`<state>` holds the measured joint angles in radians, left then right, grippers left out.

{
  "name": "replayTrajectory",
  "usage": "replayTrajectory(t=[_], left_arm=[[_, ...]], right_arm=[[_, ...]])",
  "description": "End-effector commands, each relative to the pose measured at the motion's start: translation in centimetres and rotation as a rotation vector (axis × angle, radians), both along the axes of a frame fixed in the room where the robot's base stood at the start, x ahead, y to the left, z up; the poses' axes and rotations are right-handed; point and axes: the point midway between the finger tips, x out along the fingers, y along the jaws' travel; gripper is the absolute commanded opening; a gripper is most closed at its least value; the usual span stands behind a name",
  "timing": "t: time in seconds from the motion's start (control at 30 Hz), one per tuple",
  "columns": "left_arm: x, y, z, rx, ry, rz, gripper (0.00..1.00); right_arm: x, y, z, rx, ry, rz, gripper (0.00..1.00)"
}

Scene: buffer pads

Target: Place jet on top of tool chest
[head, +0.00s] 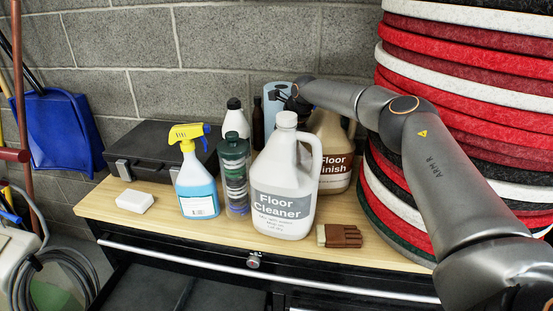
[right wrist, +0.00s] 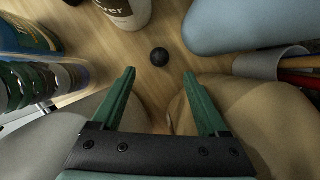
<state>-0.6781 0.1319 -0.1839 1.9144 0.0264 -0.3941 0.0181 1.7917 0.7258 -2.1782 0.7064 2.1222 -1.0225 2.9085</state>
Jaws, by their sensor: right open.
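The tool chest (head: 215,245) is a black drawer cabinet with a wooden top and a drawer standing open at the front. I cannot tell for sure which thing is the jet. A small round black thing (right wrist: 159,57) lies on the wooden surface in the right wrist view, just beyond my fingertips and untouched. My right gripper (right wrist: 159,73) is open and empty, with green fingers pointing down among the bottles. In the head view my right arm reaches over the jugs to the back, and its fingers are hidden there. My left gripper is not in view.
A Floor Cleaner jug (head: 285,185), a Floor Finish jug (head: 338,165), a spray bottle (head: 197,190) and other bottles crowd the top. A black case (head: 160,145), white block (head: 134,201) and brown brush (head: 340,236) lie there too. Stacked pads (head: 480,70) tower at right.

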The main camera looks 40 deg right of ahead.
Motion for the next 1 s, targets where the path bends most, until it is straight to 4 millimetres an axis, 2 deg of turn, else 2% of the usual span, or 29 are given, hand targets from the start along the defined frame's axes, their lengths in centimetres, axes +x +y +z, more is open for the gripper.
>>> replayTrajectory(t=[0.1, 0.3, 1.0], left_arm=[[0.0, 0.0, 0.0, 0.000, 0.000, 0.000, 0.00], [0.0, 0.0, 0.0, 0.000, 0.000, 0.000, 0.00], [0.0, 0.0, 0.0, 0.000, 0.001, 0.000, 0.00]], right_arm=[[-0.1, -0.4, 1.1, 0.000, -0.002, 0.002, 0.77], [-0.3, -0.7, 1.8, 0.000, 0.000, 0.007, 0.77], [-0.3, -0.7, 1.9, 0.000, 0.000, 0.008, 0.77]])
